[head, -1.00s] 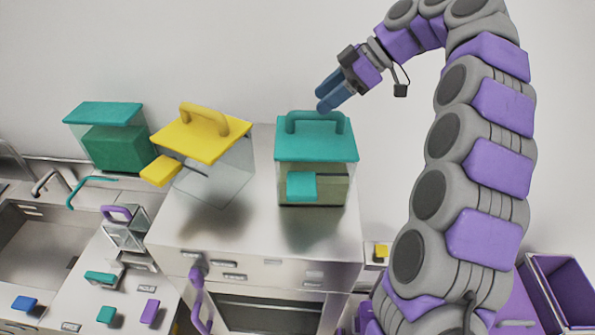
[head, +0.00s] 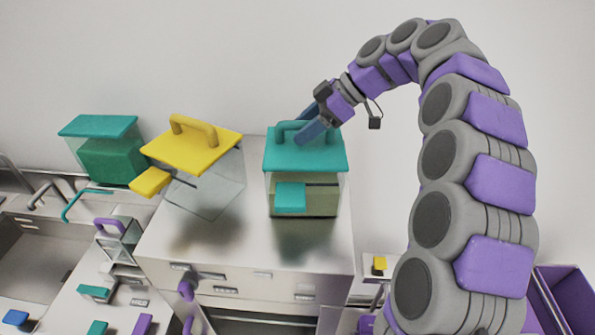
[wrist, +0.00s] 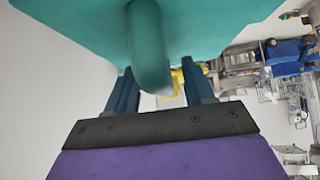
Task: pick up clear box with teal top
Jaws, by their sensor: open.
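The clear box with teal top (head: 305,190) stands upright on the metal cabinet top. Its teal lid (head: 320,158) carries a teal arched handle (head: 290,127), and a teal block sticks out at its front. My gripper (head: 302,129) is open at the handle, its blue fingers overlapping it in the head view. In the wrist view the handle (wrist: 148,45) reaches down between the two open fingers (wrist: 158,88), with the teal lid (wrist: 80,28) behind it. I cannot tell whether either finger touches the handle.
A clear box with a yellow lid (head: 195,150) stands close on the left. A teal-lidded box with green inside (head: 110,158) is farther left. The metal cabinet top (head: 185,245) is bare in front. A purple bin (head: 568,290) is at lower right.

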